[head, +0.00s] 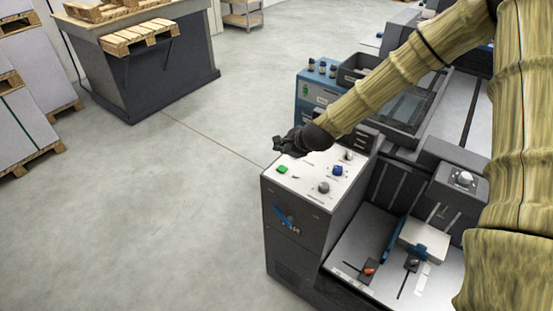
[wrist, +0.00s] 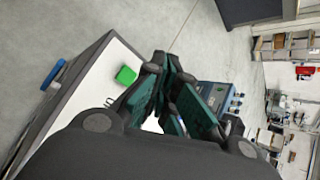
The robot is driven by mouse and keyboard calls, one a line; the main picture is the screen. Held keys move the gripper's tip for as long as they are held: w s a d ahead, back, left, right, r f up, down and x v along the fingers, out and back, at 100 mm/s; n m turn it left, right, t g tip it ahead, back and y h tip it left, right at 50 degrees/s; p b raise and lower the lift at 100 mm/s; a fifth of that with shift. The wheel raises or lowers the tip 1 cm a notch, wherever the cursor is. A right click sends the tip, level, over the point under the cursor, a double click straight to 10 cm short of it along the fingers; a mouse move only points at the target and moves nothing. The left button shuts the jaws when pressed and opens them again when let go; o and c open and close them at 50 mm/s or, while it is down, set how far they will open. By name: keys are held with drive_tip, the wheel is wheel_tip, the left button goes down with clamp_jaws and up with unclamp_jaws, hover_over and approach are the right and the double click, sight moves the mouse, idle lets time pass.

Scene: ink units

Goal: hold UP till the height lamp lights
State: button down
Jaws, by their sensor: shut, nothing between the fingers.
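A white-topped control panel (head: 310,175) stands in the middle of the head view. On it are a green button (head: 282,169), a blue knob (head: 337,170) and a grey knob (head: 324,187). The panel labels are too small to read, so I cannot tell which control is UP or where the height lamp is. My gripper (head: 279,144) is shut and empty over the panel's far edge, apart from the green button. In the wrist view my fingers (wrist: 165,68) are together, and the green button (wrist: 126,75) shows just left of them. My gripper body hides part of the panel.
A blue unit (head: 310,88) with small bottles on top stands behind the panel. The dark machine bed with a paper stack (head: 424,240) lies to the right. A dark bench (head: 150,70) with pallets stands far left. The grey floor (head: 140,210) at left is clear.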

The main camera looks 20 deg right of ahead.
sight(280, 169)
drive_tip(key=shift+w+a+r, duration=0.2)
drive_tip(key=shift+w+r, duration=0.6)
drive_tip(key=shift+r, duration=0.15)
drive_tip(key=shift+f+b, duration=2.75)
drive_tip(key=shift+f, duration=1.7)
drive_tip(key=shift+f+b, duration=0.4)
